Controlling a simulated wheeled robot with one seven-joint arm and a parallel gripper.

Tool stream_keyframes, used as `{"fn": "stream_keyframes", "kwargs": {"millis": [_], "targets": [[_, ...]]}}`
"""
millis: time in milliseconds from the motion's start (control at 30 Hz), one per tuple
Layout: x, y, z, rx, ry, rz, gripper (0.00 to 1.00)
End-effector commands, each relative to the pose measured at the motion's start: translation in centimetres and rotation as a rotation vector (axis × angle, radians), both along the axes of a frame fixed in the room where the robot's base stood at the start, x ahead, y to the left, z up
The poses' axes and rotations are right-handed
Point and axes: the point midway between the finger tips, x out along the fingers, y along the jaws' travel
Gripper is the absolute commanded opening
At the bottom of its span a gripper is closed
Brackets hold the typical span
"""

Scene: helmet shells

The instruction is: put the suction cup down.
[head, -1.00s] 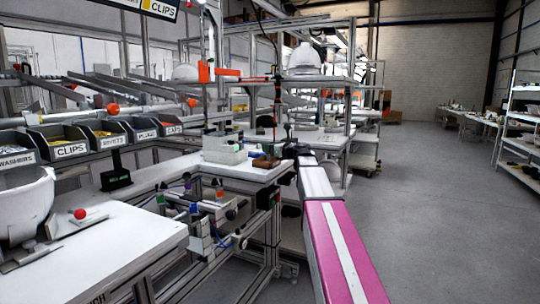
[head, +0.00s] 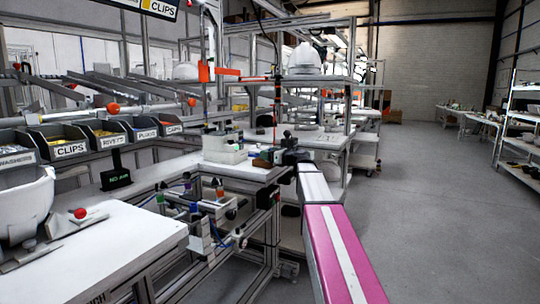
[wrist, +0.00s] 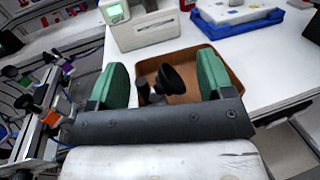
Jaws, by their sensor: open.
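The suction cup (wrist: 180,78) is black, with a flared cup on a dark body. In the wrist view it lies tilted in a shallow brown tray (wrist: 237,76), between my green fingers and apart from both. My gripper (wrist: 162,68) is open around it; the lower part of the cup's body is hidden behind the gripper's dark crossbar. In the head view my gripper (head: 280,154) is at the tray's right side, at the bench corner. The cup cannot be made out there.
A pale box with a green screen (wrist: 116,12) and a grey-white case (wrist: 148,29) stand behind the tray. A blue tray (wrist: 236,22) is at the back right. A bench with clamps and coloured knobs (wrist: 45,95) is on the left. White tabletop is free right of the tray.

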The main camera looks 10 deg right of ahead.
Motion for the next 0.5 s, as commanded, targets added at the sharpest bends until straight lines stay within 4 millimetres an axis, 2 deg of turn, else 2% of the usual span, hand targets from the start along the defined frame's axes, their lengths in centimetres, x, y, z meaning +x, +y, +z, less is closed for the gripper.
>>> {"fn": "stream_keyframes", "kwargs": {"millis": [67,167,500], "targets": [[0.0,0.0,0.3,0.000,0.000,0.000,0.74],[-1.0,-0.8,0.2,0.000,0.000,-0.002,0.74],[-6.2,-5.0,0.1,0.000,0.000,-0.003,0.74]]}}
